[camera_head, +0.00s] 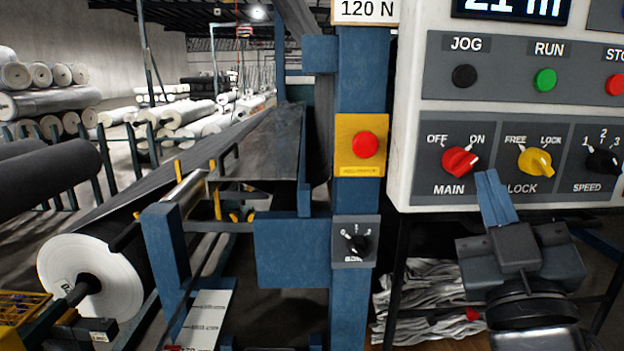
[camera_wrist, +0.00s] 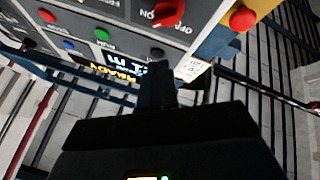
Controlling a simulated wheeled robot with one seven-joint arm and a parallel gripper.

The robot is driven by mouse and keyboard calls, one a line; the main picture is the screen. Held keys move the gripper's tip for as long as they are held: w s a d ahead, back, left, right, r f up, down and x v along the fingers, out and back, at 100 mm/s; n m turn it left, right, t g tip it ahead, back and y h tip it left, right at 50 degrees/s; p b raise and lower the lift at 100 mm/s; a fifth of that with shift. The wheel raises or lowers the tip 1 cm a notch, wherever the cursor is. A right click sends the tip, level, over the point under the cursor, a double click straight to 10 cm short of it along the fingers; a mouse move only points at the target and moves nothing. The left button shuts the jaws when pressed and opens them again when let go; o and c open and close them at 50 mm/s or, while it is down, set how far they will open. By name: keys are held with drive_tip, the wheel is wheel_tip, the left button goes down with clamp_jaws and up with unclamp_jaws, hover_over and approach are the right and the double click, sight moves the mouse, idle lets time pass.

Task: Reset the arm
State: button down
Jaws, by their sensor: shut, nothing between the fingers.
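My gripper (camera_head: 494,198) is in front of the lower part of the white control panel (camera_head: 408,160) in the head view. Its narrow blue fingers are together and empty, pointing up, just right of and below the red MAIN knob (camera_head: 460,161). The yellow LOCK knob (camera_head: 535,161) is to the right of the fingertips. I cannot tell whether the fingertips touch the panel.
A blue post (camera_head: 345,290) with a red button (camera_head: 365,145) and a black dial (camera_head: 357,243) stands left of the panel. Crumpled cloth (camera_head: 425,295) lies under the panel. A dark floor aisle is at left.

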drive_tip(key=s+f+g+y, duration=0.2)
drive_tip(key=s+f, duration=0.6)
drive_tip(key=f, duration=0.2)
drive_tip(key=s+f+g+y, duration=0.25)
drive_tip(key=s+f, duration=0.45)
drive_tip(key=f, duration=0.4)
drive_tip(key=s+f+m+g, duration=0.1)
drive_tip(key=s+f+g, duration=0.1)
drive_tip(key=s, duration=0.8)
drive_tip(key=s+d+f+m+g+h, duration=0.1)
drive_tip(key=s+f+m+g, duration=0.1)
drive_tip(key=s, duration=0.9)
drive_tip(key=shift+s+f+m+g, duration=0.3)
drive_tip(key=shift+f+g, duration=0.15)
drive_tip(key=shift+f, duration=0.4)
